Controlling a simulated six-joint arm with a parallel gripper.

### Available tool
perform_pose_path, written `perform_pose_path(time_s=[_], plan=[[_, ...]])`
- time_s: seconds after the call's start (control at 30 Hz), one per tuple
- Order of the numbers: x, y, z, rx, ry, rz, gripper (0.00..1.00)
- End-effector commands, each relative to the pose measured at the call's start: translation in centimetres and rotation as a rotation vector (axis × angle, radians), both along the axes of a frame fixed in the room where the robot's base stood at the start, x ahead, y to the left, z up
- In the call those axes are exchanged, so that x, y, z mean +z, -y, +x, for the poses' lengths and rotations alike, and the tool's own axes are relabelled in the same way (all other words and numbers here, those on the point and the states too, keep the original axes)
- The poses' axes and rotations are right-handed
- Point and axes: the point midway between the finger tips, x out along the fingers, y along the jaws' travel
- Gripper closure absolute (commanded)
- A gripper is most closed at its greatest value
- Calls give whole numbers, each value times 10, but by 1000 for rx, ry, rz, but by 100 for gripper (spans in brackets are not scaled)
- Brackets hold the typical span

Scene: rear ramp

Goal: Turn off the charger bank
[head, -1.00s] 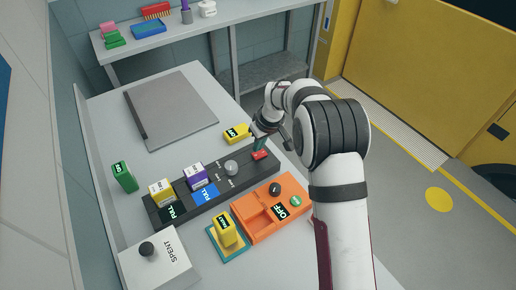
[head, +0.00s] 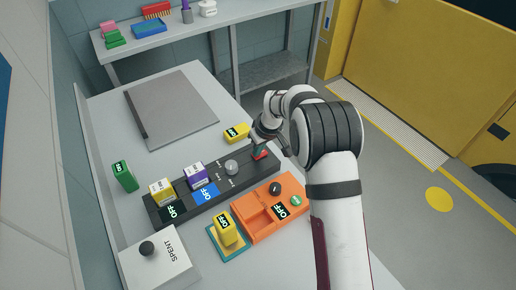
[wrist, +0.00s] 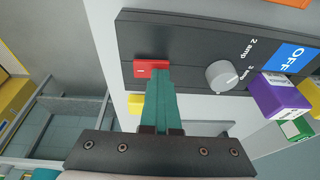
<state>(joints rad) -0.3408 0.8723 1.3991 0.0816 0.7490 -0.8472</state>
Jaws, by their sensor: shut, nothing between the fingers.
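The black charger bank (head: 247,172) lies across the bench. A yellow battery (head: 161,192) and a purple battery (head: 196,176) stand in it. Its black display (head: 172,212) and blue display (head: 205,193) both read OFF; the blue display (wrist: 292,57) also reads OFF in the wrist view. A grey knob (head: 232,167) sits between the purple battery and the red switch (head: 264,156). My gripper (head: 258,152) is shut and empty, its teal fingertips at the red switch. In the wrist view the fingertips overlap the switch (wrist: 146,68) and seem to touch it, hiding part of it.
An orange charger unit (head: 248,208), labelled OFF, sits in front. A yellow battery (head: 225,232) stands on a teal pad. Another yellow battery (head: 237,132) lies behind the bank. A green battery (head: 123,176) and a SPENT box (head: 165,262) are at left. A grey panel (head: 170,108) lies behind.

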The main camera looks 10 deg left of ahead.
Motion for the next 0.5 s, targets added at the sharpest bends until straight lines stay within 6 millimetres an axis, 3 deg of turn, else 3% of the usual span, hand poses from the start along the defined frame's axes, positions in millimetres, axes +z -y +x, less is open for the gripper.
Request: perform_pose_path(time_s=[0.5], plan=[[3, 11, 10, 0, 2, -2, 100]])
